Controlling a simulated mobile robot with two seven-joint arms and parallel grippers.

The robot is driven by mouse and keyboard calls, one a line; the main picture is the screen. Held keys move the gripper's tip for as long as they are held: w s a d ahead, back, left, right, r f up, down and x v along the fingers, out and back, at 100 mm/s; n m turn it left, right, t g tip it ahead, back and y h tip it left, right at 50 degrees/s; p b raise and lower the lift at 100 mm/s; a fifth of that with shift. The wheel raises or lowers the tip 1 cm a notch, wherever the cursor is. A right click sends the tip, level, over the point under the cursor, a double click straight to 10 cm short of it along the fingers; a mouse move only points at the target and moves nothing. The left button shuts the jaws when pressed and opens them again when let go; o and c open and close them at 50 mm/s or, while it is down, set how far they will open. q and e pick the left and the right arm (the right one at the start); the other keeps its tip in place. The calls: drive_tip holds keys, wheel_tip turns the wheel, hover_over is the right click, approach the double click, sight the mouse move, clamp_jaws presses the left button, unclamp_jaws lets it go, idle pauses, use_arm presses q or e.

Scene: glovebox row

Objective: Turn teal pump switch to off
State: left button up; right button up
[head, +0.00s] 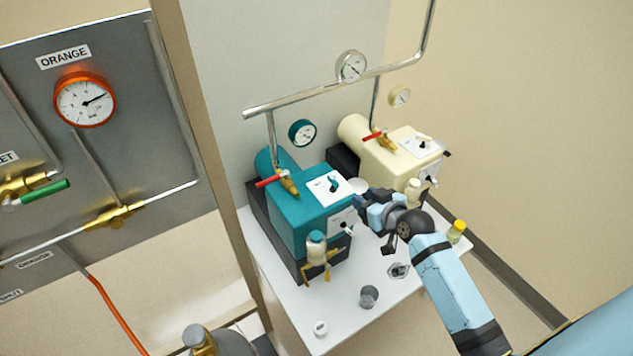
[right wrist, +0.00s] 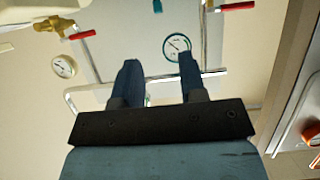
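The teal pump (head: 300,212) stands on a white bench in the head view. I cannot read either setting. My right gripper (head: 366,208) is just right of the teal pump's front, close to it; contact cannot be told. In the right wrist view my right gripper (right wrist: 158,64) has its fingers apart with nothing between them. My left gripper is not in view.
A cream pump (head: 385,165) stands behind my right gripper. A teal gauge (head: 302,132) and a metal pipe (head: 310,96) are above the pumps. A small bottle (head: 317,246) hangs at the teal pump's front. A grey knob-like piece (head: 369,296) stands on the bench (head: 310,305).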

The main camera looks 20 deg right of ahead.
sight(336, 182)
drive_tip(key=p+x, duration=0.1)
drive_tip(key=x, duration=1.2)
drive_tip(key=shift+w+p, duration=0.2)
drive_tip(key=shift+p, duration=0.1)
drive_tip(key=shift+d, duration=0.1)
clamp_jaws()
